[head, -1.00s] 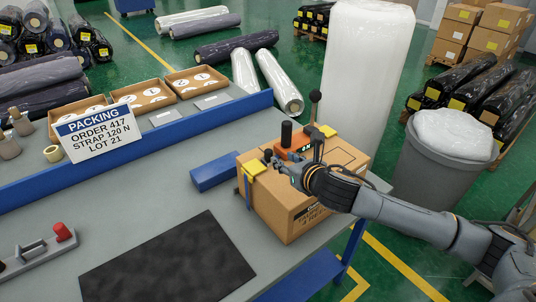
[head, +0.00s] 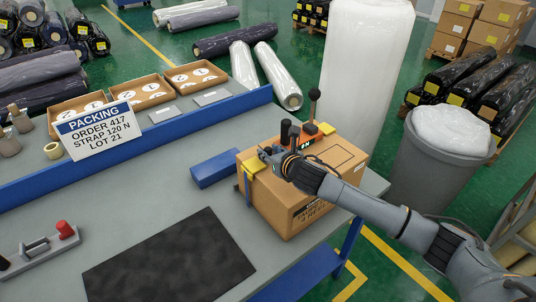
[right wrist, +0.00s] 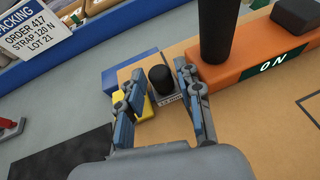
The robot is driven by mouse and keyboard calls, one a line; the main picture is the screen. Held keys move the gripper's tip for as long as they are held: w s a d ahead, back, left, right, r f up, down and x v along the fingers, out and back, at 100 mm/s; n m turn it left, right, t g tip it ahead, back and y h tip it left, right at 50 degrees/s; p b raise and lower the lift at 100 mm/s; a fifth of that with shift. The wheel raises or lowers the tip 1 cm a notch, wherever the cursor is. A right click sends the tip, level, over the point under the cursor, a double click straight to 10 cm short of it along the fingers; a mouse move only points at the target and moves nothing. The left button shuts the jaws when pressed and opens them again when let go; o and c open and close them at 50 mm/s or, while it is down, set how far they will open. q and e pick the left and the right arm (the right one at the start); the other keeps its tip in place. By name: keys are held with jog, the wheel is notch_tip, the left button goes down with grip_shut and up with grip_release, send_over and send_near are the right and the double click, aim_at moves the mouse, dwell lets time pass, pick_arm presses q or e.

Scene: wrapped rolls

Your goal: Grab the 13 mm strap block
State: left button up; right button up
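The strap block (right wrist: 168,99) shows in the right wrist view as a small grey block with a black round knob; its small label appears to read 13 mm. It sits on top of the cardboard box (head: 290,212), beside the orange strapping tool (right wrist: 250,62). My right gripper (head: 266,156) is open over the near left part of the box top. In the right wrist view its fingers (right wrist: 158,100) stand either side of the knob, with visible gaps. The head view hides most of the block behind the gripper. My left gripper is out of view.
A yellow corner piece (head: 254,167) lies on the box's left edge, close to the left finger. The orange tool's tall black handle (right wrist: 213,32) rises close to the right finger. A blue block (head: 214,170) and dark mat (head: 168,262) lie on the grey bench.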

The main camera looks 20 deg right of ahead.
grip_shut()
